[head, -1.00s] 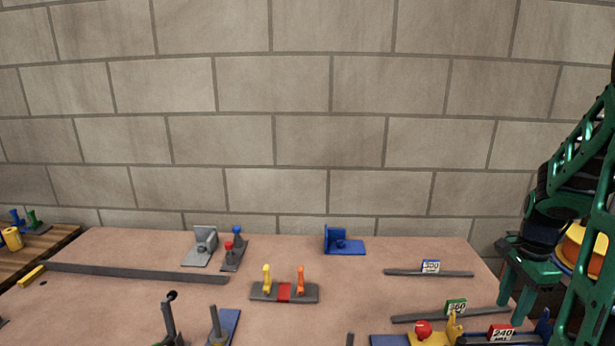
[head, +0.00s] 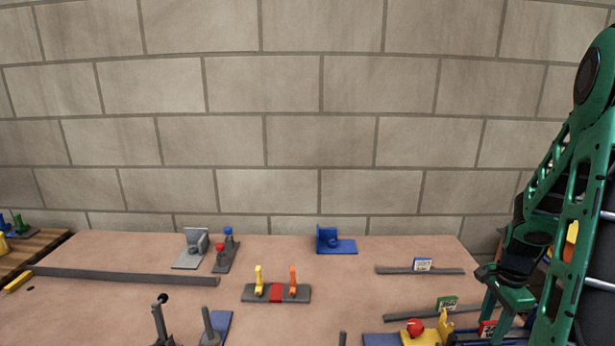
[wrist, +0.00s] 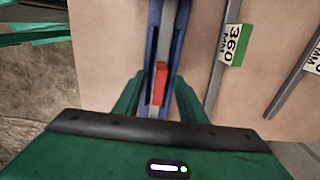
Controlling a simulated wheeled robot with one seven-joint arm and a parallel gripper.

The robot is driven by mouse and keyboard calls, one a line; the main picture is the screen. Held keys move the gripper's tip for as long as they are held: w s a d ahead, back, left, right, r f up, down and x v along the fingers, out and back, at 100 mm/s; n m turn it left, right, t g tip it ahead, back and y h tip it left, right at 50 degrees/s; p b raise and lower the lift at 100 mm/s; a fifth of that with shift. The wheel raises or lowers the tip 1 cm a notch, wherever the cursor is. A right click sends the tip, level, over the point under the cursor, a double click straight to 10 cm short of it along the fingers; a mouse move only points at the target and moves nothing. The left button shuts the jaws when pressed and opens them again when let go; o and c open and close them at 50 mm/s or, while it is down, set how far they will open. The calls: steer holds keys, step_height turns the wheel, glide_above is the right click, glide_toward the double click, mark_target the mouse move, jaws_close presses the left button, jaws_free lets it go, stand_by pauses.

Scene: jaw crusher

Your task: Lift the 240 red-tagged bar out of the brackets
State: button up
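The 240 bar (wrist: 165,42) is a grey bar with a red tag (wrist: 160,76). In the wrist view it lies between the walls of blue brackets (wrist: 181,40). In the head view its red tag (head: 487,328) shows at the bottom right, partly behind my fingers. My gripper (wrist: 157,88) is open, with one finger on each side of the bracket and tag. I cannot tell whether the fingers touch anything. My gripper also shows in the head view (head: 496,314), low over the tagged end.
The green-tagged 360 bar (head: 433,311) and the blue-tagged bar (head: 420,270) lie behind. A yellow fixture with a red knob (head: 415,328) stands to the left. A long grey bar (head: 125,276) lies at the left.

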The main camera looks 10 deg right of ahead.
mark_target(493, 322)
steer(key=shift+c, duration=0.7)
jaws_close()
steer(key=shift+r, duration=3.6)
